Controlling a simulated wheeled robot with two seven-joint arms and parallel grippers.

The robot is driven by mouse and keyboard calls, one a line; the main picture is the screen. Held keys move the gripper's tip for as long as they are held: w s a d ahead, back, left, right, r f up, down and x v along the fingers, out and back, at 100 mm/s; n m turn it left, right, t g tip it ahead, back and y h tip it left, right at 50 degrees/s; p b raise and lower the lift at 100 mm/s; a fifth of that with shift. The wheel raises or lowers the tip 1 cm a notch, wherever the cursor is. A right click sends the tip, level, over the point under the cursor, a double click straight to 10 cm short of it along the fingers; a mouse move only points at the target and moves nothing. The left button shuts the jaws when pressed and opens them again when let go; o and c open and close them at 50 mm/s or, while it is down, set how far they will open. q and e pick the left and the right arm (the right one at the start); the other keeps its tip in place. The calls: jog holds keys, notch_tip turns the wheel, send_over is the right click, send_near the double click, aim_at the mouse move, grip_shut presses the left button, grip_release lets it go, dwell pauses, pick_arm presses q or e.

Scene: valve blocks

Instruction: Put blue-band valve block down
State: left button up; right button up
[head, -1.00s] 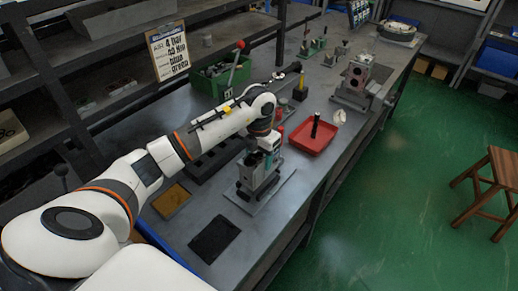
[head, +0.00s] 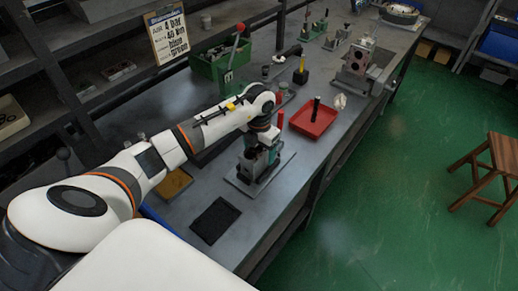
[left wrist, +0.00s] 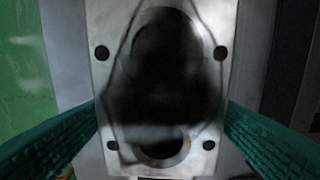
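A pale metal valve block with large dark bores and small corner holes fills the middle of the left wrist view (left wrist: 212,75). The green fingers of my left gripper (left wrist: 162,108) lie against its two sides, shut on it. In the head view my left gripper (head: 264,138) points down over a grey fixture on a base plate (head: 243,181) on the bench, with the block (head: 262,158) low at the fixture. The blue band cannot be made out, and contact under the block is hidden. My right gripper is not in view.
A red tray (head: 318,127) with a dark upright tool lies right of the fixture. A black mat (head: 214,221) and a yellow tray (head: 178,184) lie nearer. A green bin (head: 212,66) and a sign (head: 168,37) stand behind. Another block (head: 356,64) stands farther along the bench.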

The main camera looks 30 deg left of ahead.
pick_arm(q)
jog(key=shift+r, duration=0.1)
jog(key=shift+r, duration=0.15)
notch_tip(320, 180, up, 12)
jog(key=b, duration=0.2)
dwell(0.6)
